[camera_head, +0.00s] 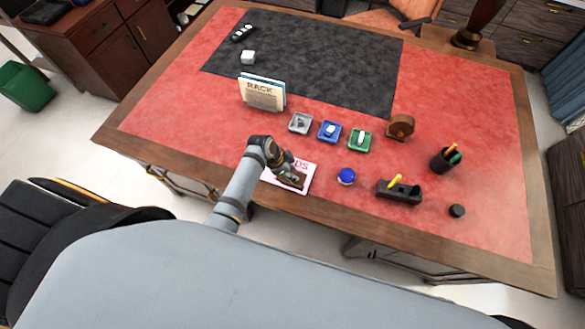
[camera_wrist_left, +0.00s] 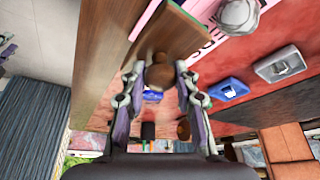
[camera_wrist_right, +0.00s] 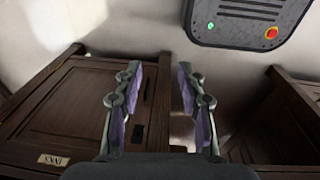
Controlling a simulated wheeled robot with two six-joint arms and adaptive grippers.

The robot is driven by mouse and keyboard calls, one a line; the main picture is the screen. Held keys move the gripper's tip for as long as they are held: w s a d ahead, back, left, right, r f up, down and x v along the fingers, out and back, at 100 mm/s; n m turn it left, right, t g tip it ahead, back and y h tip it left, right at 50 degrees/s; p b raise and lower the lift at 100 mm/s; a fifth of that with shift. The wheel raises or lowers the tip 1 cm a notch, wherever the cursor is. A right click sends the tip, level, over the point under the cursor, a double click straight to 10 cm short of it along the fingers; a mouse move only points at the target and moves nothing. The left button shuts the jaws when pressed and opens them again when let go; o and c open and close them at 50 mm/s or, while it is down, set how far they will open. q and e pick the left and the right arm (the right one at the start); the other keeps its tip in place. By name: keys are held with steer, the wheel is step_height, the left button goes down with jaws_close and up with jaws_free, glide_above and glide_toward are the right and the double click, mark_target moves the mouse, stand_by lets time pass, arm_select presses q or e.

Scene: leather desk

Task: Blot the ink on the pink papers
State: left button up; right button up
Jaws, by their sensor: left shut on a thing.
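In the left wrist view the fingers are closed around the brown knob (camera_wrist_left: 158,72) of a wooden blotter (camera_wrist_left: 180,32). The blotter is over or on the pink-edged paper (camera_wrist_left: 205,12); I cannot tell whether it touches. The gripper and blotter hide part of the paper, and no ink mark can be made out. My right gripper (camera_wrist_right: 160,80) is open and empty, away from the desk.
A rack (camera_head: 262,95) stands behind the paper. Grey (camera_head: 300,123), blue (camera_head: 329,132) and green (camera_head: 360,142) trays lie beyond. A blue-topped pot (camera_head: 346,176), black pen stand (camera_head: 399,192) and pen cup (camera_head: 445,160) stand to the right. The left red surface is clear.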

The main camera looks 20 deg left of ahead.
arm_select(q)
step_height(320, 180, down, 4)
steer(key=b, duration=0.3)
steer(key=shift+w+d, duration=0.15)
arm_select(e)
steer(key=f, duration=0.1)
steer(key=w+d+f, duration=0.1)
steer(key=f, duration=0.1)
steer(key=shift+w+d, duration=0.15)
steer(key=shift+w, duration=0.1)
steer(key=shift+s, duration=0.15)
arm_select(q)
steer(key=shift+f, duration=0.1)
arm_select(e)
steer(key=shift+a, duration=0.35)
arm_select(q)
steer(key=shift+f+b, duration=0.4)
steer(key=shift+f, duration=0.1)
arm_select(e)
steer(key=shift+d+f, duration=0.25)
steer(key=shift+f, duration=0.15)
arm_select(q)
steer(key=shift+d+r+y+p, duration=0.3)
steer(key=shift+y+p, duration=0.3)
steer(key=shift+p, duration=0.2)
steer(key=shift+d+f+y+p, duration=0.1)
steer(key=shift+d+y+p, duration=0.2)
steer(key=shift+y+p, duration=0.25)
arm_select(e)
steer(key=shift+r, duration=1.3)
